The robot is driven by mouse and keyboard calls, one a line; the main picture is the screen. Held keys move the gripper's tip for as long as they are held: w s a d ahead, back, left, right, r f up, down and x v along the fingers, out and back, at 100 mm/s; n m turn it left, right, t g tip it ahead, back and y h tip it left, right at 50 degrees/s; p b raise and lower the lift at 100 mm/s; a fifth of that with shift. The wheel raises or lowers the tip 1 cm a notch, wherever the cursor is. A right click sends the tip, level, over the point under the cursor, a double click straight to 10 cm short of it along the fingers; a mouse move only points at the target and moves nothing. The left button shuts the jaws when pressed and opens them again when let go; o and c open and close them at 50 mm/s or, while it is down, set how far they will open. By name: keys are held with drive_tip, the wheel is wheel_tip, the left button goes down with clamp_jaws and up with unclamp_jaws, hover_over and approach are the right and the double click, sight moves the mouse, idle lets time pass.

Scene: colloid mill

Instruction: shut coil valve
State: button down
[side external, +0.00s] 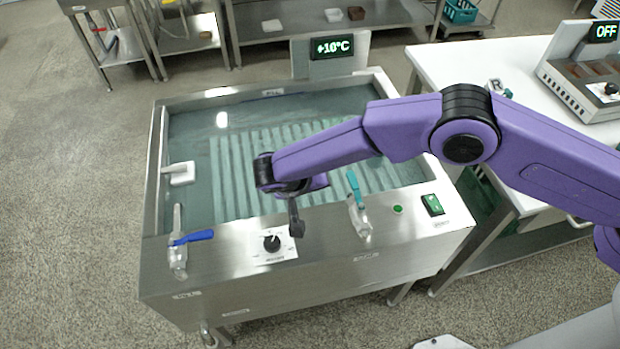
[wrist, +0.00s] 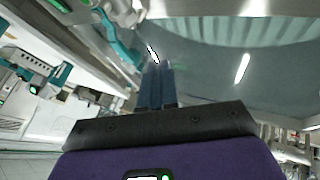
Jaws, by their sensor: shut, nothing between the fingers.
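Two handled valves stand on the steel front ledge of the bath; their labels are too small to read, so I cannot tell which is the coil valve. One valve has a teal handle (side external: 354,187) pointing back toward the water. The other, at the left, has a blue handle (side external: 193,238) lying sideways to the right. My gripper (side external: 296,231) is shut and empty, low over the ledge between the dial and the teal-handled valve, apart from its handle. In the wrist view my shut fingers (wrist: 156,82) are near a teal bar (wrist: 118,42), likely that handle.
A dial (side external: 271,243) sits on the ledge just left of my gripper. A green button (side external: 397,209) and a green switch (side external: 432,205) are on the right. The bath (side external: 190,140) holds water over a ribbed coil; its display (side external: 332,47) reads +10°C. A white table (side external: 440,70) stands right.

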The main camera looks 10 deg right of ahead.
sight(353, 180)
drive_tip(key=x, duration=0.3)
drive_tip(key=shift+d+f, duration=0.1)
drive_tip(key=shift+f, duration=0.15)
drive_tip(key=d, duration=0.2)
drive_tip(key=shift+w+d, duration=0.15)
drive_tip(key=shift+d, duration=0.85)
